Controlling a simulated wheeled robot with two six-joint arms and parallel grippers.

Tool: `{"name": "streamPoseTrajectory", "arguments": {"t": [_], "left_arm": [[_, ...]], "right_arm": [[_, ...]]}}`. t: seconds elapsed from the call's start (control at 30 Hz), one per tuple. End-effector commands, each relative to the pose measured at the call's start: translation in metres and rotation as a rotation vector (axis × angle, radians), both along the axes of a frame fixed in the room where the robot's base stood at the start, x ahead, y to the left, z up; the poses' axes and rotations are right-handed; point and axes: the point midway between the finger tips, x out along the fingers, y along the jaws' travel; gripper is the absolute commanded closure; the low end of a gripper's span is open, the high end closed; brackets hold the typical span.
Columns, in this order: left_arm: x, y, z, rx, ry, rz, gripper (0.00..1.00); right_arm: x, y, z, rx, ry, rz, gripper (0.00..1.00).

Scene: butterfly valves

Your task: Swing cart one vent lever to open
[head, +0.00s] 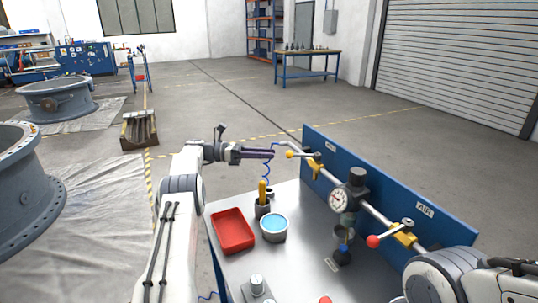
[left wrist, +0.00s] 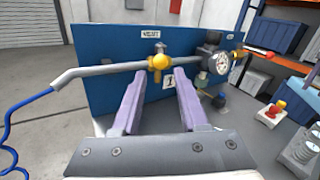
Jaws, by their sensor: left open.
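The vent valve (head: 315,168) is a yellow body on the pipe at the far end of the cart. Its lever (head: 300,155) ends in a yellow ball and sticks out crosswise to the pipe, towards my left gripper. In the left wrist view the valve's yellow ball (left wrist: 160,62) shows beyond and between the fingertips, below the VENT label (left wrist: 151,34). My left gripper (head: 272,153) has purple fingers, is open and empty, and is apart from the lever. It also shows in the left wrist view (left wrist: 156,85). My right gripper is out of view.
The blue panel (head: 442,226) stands behind the pipe. A gauge (head: 339,200) and a red-knobbed valve lever (head: 374,241) sit nearer.

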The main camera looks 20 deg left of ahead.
Motion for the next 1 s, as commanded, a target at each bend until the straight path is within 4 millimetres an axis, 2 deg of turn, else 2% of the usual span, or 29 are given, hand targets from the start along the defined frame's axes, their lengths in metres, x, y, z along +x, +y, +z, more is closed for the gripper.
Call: {"name": "streamPoseTrajectory", "arguments": {"t": [0.07, 0.1, 0.2, 0.37, 0.5, 0.67, 0.87, 1.0], "left_arm": [[0.0, 0.0, 0.0, 0.0, 0.0, 0.0, 0.57], [0.0, 0.0, 0.0, 0.0, 0.0, 0.0, 0.64], [0.001, 0.0, 0.003, -0.011, 0.011, 0.006, 1.0], [0.004, -0.001, 0.02, -0.109, 0.11, 0.059, 1.0], [0.006, -0.002, 0.035, -0.26, 0.272, 0.148, 1.0], [-0.002, -0.006, 0.045, -0.431, 0.479, 0.263, 1.0], [-0.03, -0.017, 0.047, -0.628, 0.754, 0.42, 1.0], [-0.062, -0.03, 0.043, -0.75, 0.953, 0.534, 1.0]], "right_arm": [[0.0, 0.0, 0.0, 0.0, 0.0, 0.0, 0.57], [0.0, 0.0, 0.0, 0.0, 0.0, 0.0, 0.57], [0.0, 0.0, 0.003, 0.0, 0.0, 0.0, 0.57], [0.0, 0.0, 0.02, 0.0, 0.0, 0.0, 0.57], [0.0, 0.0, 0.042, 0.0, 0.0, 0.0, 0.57], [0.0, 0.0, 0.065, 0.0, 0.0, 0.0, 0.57], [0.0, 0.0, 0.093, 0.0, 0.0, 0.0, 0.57], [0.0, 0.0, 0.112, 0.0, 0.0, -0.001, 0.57]]}}
